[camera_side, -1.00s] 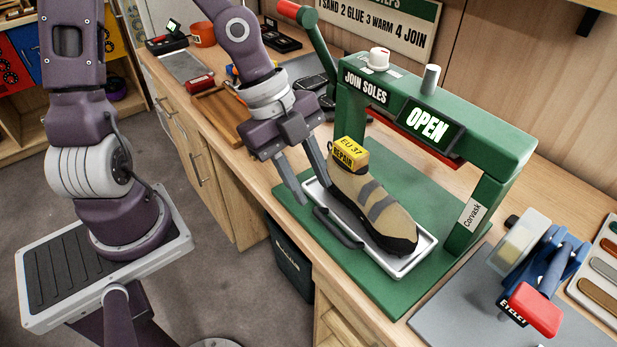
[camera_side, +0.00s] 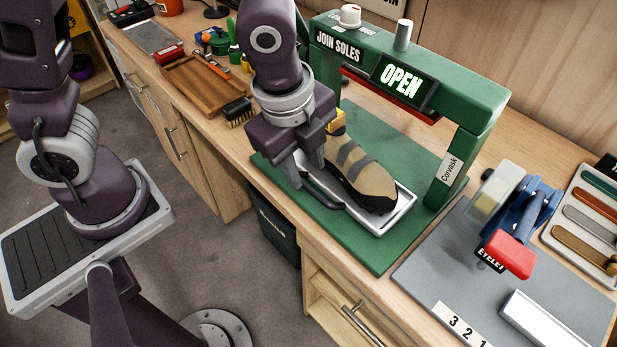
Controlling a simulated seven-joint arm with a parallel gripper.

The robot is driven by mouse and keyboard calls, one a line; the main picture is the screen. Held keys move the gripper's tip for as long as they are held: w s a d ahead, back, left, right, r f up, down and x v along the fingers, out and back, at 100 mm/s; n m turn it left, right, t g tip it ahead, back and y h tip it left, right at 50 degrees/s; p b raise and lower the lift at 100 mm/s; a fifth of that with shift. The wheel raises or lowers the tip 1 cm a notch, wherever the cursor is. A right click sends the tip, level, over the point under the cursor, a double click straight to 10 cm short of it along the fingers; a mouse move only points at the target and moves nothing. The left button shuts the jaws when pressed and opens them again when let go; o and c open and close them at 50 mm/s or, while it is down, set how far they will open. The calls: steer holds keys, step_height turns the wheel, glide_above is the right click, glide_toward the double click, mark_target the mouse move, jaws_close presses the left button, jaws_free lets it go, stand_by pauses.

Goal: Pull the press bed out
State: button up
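The press bed (camera_side: 403,213) is a shallow pale metal tray on the press's green base, with a dark bar handle (camera_side: 326,194) along its front-left side. A tan and grey climbing shoe (camera_side: 368,179) with a black sole lies on it. The yellow tag (camera_side: 337,122) at the shoe's heel is partly hidden by my gripper. My gripper (camera_side: 304,172) points down at the left end of the handle, its fingers apart. Whether they touch the handle cannot be told. The green press (camera_side: 478,100) arches over behind the shoe, its screen reading OPEN.
A blue eyelet tool with a red end (camera_side: 508,257) stands on a grey mat (camera_side: 430,270) at right. A wooden tray (camera_side: 205,85) and a brush (camera_side: 238,112) lie at left. A dark bin (camera_side: 278,236) stands on the floor below the bench front.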

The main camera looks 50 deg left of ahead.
mark_target(311, 187)
steer(key=f, duration=0.4)
steer(key=shift+w+f, duration=0.35)
steer(key=shift+w, duration=0.05)
jaws_close()
stand_by(1.0)
